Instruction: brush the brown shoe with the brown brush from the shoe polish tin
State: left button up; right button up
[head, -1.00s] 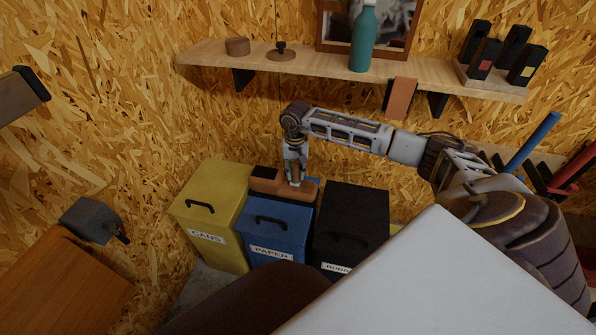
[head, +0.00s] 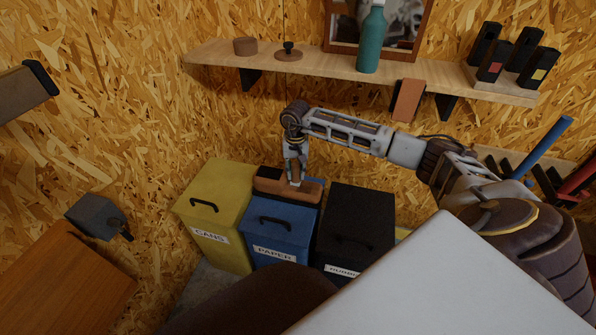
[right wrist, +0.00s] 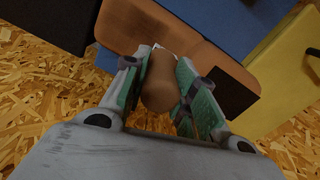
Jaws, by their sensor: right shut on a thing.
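The brown shoe (head: 312,190), a long rounded brown form with a black patch at its left end, lies on top of the blue bin. It fills the upper middle of the right wrist view (right wrist: 190,45). My right gripper (head: 294,181) points down onto its middle. In the right wrist view its green-sided fingers (right wrist: 157,64) are shut on a smooth, rounded brown piece, seemingly the brown brush (right wrist: 160,88). A small white bit shows at its far end; whether bristles touch the shoe is hidden. A low round brown item with a dark knob (head: 288,52), possibly the polish tin, is on the shelf.
The blue paper bin (head: 283,236) stands between the yellow cans bin (head: 219,214) and a black bin (head: 358,222). The wall shelf (head: 330,65) above holds a small brown round block (head: 245,46), a teal bottle (head: 370,42) and black boxes (head: 495,68).

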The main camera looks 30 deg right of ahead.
jog(key=shift+w+a+r, duration=0.1)
dwell(0.4)
jog(key=shift+r+p, duration=2.3)
jog(key=shift+r, duration=1.6)
jog(key=shift+f, duration=0.15)
